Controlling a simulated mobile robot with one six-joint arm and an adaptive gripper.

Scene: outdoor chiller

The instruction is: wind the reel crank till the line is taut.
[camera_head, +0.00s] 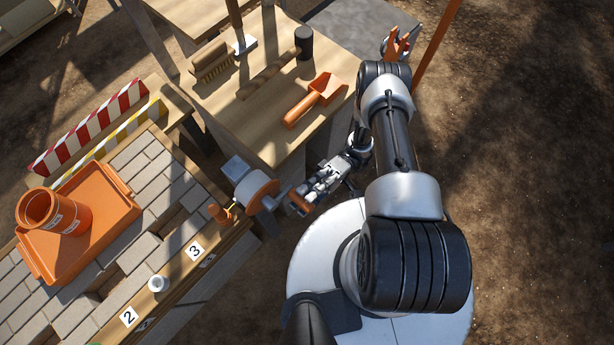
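The reel (257,191) is an orange and pale drum at the edge of the block-topped bench, right of the number 3 label. My gripper (303,196) reaches in from the right, with its tips close to the reel's right side where the crank would be. A small orange part shows at the fingertips; I cannot tell whether it is the crank handle or whether the fingers are closed on it. An orange peg (221,214) with a bit of yellow stands just left of the reel. The line itself cannot be made out, nor its tension.
An orange tray (129,207) with orange cups (47,211) lies on the blocks. A white knob (157,284) stands between labels 2 and 3. Bare ground lies right.

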